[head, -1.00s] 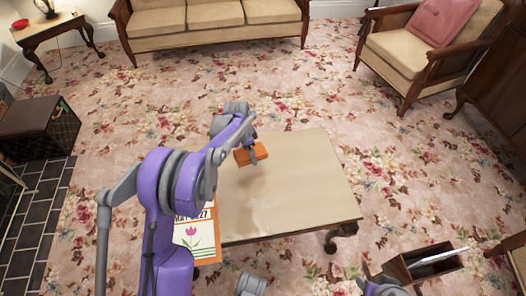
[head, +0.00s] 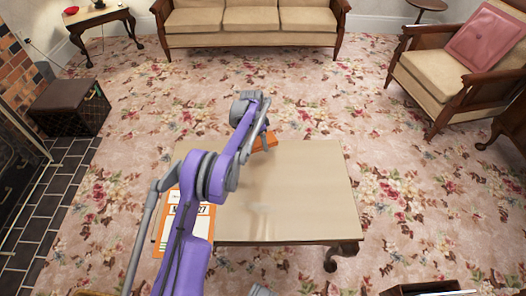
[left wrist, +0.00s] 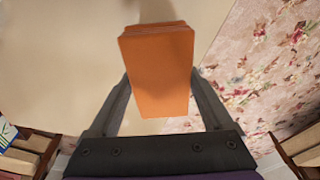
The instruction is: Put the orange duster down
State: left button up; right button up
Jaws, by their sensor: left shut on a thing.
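The orange duster (head: 271,140) is a blocky orange piece over the far part of the low beige table (head: 300,200). My left gripper (head: 262,146) is shut on it. In the left wrist view the duster (left wrist: 158,75) sits between the two dark fingers, its flat face toward the camera. The tabletop (left wrist: 60,60) shows left of and behind it, and carpet to the right. A soft shadow lies on the tabletop near the duster's far end. I cannot tell whether its underside touches the table.
An orange-bordered calendar sheet (head: 200,225) is at the table's left side, partly behind my arm. The near and right tabletop is bare. A sofa (head: 250,25), an armchair (head: 440,75), a side table (head: 100,20) and a dark box (head: 65,105) stand around on flowered carpet.

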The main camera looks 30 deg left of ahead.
aim_at(263, 154)
pick_arm(q)
notch_tip(263, 154, down, 6)
jog(key=shift+r+b, duration=0.1)
jog(key=shift+b, duration=0.45)
jog(key=shift+d, duration=0.1)
jog(key=shift+f, duration=0.35)
jog(key=o, duration=1.2)
